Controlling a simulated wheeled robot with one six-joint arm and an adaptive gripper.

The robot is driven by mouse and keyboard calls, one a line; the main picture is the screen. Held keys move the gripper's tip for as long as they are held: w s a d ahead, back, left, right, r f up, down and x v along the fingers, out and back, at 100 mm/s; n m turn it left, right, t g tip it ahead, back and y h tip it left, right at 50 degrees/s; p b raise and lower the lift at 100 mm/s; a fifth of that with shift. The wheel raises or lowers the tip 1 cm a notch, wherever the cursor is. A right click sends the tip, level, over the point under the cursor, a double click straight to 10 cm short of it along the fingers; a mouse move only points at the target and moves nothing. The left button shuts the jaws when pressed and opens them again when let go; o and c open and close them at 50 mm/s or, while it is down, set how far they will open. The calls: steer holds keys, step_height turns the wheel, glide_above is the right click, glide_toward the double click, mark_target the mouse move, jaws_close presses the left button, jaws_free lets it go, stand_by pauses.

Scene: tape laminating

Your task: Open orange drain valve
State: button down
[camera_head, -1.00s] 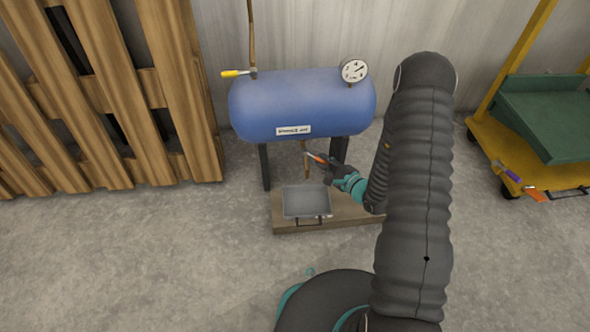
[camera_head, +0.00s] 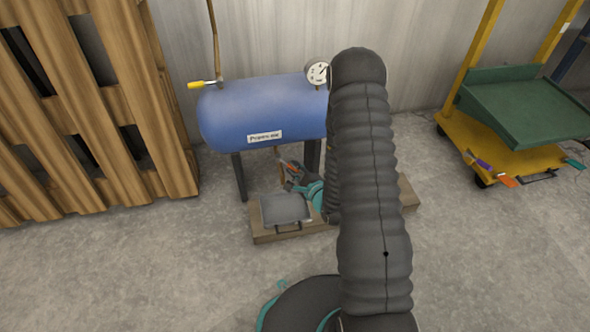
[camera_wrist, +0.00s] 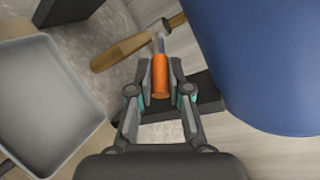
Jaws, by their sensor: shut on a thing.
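The orange drain valve handle (camera_head: 291,167) is under the blue tank (camera_head: 262,108). In the wrist view the orange handle (camera_wrist: 160,78) sits between my two fingers, with a thin grey stem running from it toward the brass-coloured drain pipe (camera_wrist: 122,52). My gripper (camera_head: 295,180) is shut on the handle, seen partly behind my arm in the head view. The handle slants down to the right in the head view. A grey drain pan (camera_head: 285,208) stands below and in front of the pipe. No liquid shows in the pan.
A wooden base board (camera_head: 265,236) lies under the pan. The tank has a yellow-handled valve (camera_head: 203,84) and a gauge (camera_head: 317,72) on top. Wooden pallets (camera_head: 90,110) lean at left. A yellow cart (camera_head: 490,150) stands at right. The front floor is clear.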

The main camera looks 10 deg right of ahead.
steer(key=c, duration=1.1)
jaws_free()
steer(key=shift+a, duration=0.3)
steer(key=shift+d, duration=0.15)
steer(key=shift+d, duration=0.1)
steer(key=shift+s+d, duration=0.1)
steer(key=shift+s, duration=0.15)
steer(key=v, duration=0.7)
